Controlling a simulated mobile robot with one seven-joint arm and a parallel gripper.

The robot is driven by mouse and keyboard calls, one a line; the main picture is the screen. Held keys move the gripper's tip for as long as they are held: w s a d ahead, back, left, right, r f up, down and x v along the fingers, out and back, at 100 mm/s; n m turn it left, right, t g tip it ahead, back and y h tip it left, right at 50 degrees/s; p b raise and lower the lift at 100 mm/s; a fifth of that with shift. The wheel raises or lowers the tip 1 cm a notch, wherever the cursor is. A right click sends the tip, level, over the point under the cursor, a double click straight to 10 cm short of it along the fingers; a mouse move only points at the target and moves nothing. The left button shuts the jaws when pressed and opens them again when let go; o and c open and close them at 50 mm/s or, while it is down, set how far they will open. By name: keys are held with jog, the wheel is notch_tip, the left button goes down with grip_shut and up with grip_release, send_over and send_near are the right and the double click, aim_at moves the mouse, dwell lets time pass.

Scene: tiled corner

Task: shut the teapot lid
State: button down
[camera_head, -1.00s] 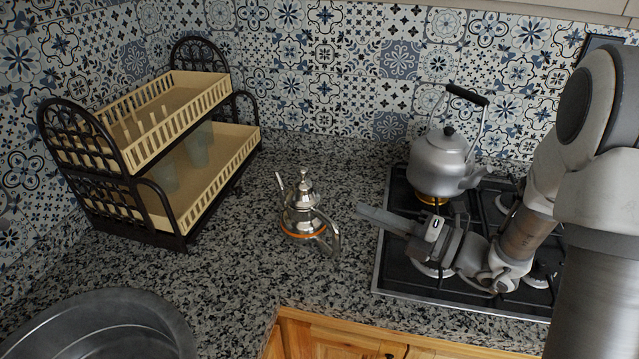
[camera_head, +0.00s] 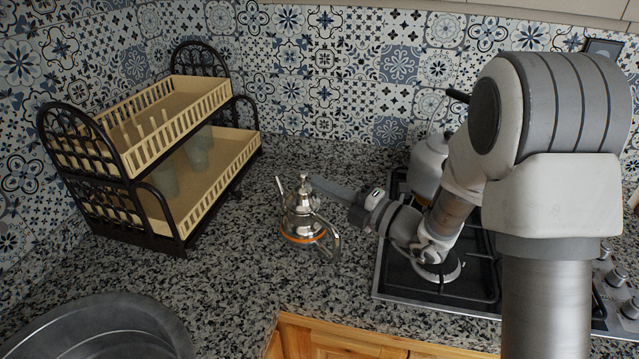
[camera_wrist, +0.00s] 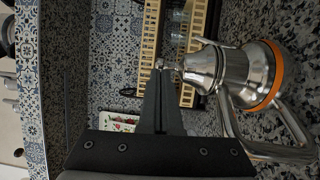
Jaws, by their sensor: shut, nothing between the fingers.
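The silver teapot (camera_head: 299,223) stands upright on the counter, with an orange band near its base, its spout to the left and its handle to the right. Its domed lid (camera_head: 304,190) with a knob is on top. I cannot tell whether the lid is fully seated. My gripper (camera_head: 317,183) is shut and empty, its tip right beside the lid knob, on the right. In the wrist view the teapot (camera_wrist: 233,73) lies sideways at the right, and my shut fingertips (camera_wrist: 160,76) are at the knob (camera_wrist: 167,65). I cannot tell whether they touch.
A two-tier dish rack (camera_head: 190,180) with glasses stands at the left. A grey kettle (camera_head: 428,165) is on the gas hob (camera_head: 400,278) at the right, partly behind my arm. A round sink (camera_head: 100,330) is at the front left. The counter around the teapot is clear.

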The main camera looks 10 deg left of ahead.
jog(key=shift+w+a, duration=0.25)
jog(key=shift+a, duration=0.3)
jog(key=shift+r, duration=0.15)
jog(key=shift+w+a+r+p, duration=0.1)
jog(key=shift+a+p, duration=0.05)
jog(key=shift+p, duration=0.4)
jog(key=shift+w+a+h+p, duration=0.15)
jog(key=shift+a+h+p, duration=0.15)
jog(key=shift+p, duration=0.4)
jog(key=shift+a, duration=0.1)
jog(key=shift+f, duration=0.2)
